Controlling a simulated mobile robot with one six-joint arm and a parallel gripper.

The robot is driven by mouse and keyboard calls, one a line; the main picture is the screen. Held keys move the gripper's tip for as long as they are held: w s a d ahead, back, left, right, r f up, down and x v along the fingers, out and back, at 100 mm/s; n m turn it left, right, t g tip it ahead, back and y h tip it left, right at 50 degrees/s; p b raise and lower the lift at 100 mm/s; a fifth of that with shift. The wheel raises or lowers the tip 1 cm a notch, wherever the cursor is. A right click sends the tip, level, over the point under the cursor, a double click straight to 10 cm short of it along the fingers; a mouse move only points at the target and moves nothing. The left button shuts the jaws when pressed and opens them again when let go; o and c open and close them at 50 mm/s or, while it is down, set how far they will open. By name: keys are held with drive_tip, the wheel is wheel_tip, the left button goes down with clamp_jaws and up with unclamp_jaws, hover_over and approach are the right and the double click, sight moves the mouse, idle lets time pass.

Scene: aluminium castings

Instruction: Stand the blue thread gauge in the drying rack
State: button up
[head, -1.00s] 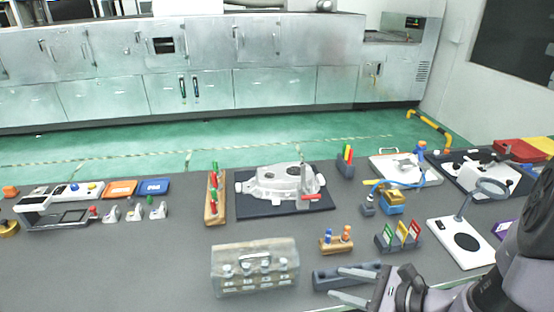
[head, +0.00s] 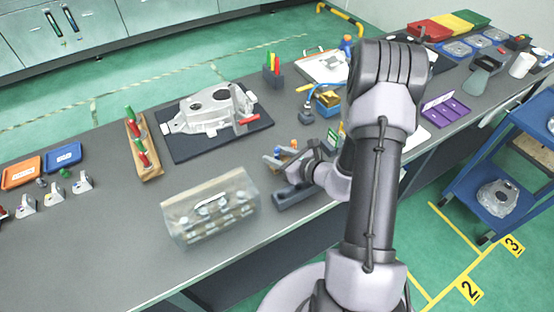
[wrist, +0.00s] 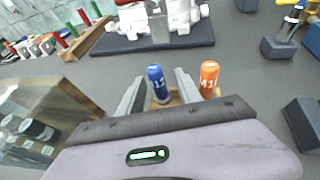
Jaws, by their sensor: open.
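The blue thread gauge (wrist: 157,84) stands upright in a small wooden holder beside an orange gauge (wrist: 208,78). In the wrist view my gripper (wrist: 159,88) is open, with one finger on each side of the blue gauge; I cannot tell whether either touches it. The head view shows my gripper (head: 271,160) low at the holder, with the blue gauge (head: 278,149) partly hidden. A long dark grey block (head: 292,194), possibly the drying rack, lies on the bench in front of the holder, partly hidden by my gripper.
A clear lidded box (head: 210,207) stands left of my gripper. A casting (head: 212,110) on a dark mat and a wooden rack of red and green gauges (head: 143,150) are behind. The card rack is largely hidden by my arm. Bare bench lies left of the box.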

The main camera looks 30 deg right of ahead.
drive_tip(key=x, duration=0.3)
drive_tip(key=shift+s, duration=0.1)
clamp_jaws()
